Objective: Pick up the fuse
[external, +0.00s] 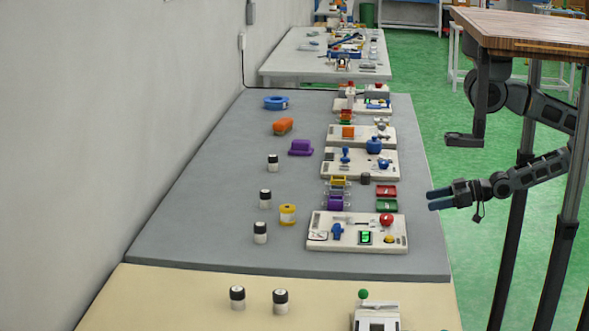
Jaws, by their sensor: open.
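I cannot tell for sure which thing is the fuse. Several small white cylinders with black tops stand upright on the left side: one (273,163) is at the back on the grey table (190,225), and another (260,233) is nearer. A small dark cylinder (366,178) stands between two white device boards. My gripper (430,199) is at the right, beyond the grey table's right edge. It points left with its two bluish fingers apart and nothing between them. It touches nothing.
The nearest white board (318,243) carries a red knob and a green display. Red and green trays (386,205) lie closest to my gripper. Purple, orange and blue parts line the left side.

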